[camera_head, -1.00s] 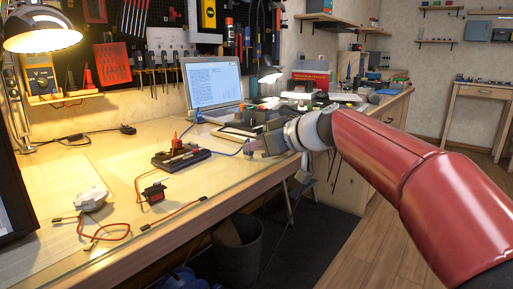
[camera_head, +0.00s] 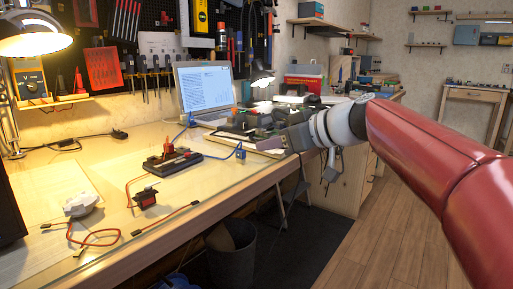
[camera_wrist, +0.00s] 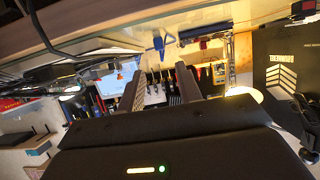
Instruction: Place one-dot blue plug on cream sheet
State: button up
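A small blue plug (camera_head: 240,153) stands near the bench's front edge, just left of my gripper (camera_head: 268,147). A blue piece (camera_wrist: 158,42) with a loop shows beyond the fingers in the wrist view. Another small blue piece (camera_head: 191,121) lies farther back by the laptop. The dots on both are too small to read. A pale cream sheet (camera_head: 32,202) lies flat at the left of the bench. In the wrist view my gripper (camera_wrist: 160,88) has its two fingers apart, with nothing seen held between them.
A black block with a red plug (camera_head: 167,151), a small black-and-red part (camera_head: 146,198) and orange leads lie mid-bench. A laptop (camera_head: 204,88) stands behind.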

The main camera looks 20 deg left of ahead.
jog(key=shift+v, duration=2.2)
jog(key=shift+f, duration=0.1)
jog(key=s+d+f+m+h, duration=1.2)
jog(key=s+d+f, duration=1.1)
jog(key=f, duration=0.4)
jog(key=shift+s+d+f+m, duration=0.15)
jog(key=shift+s+d+m, duration=0.25)
jog(key=shift+m, duration=0.3)
notch_tip(320, 180, up, 11)
jog(key=p, duration=1)
jog(key=shift+f, duration=0.2)
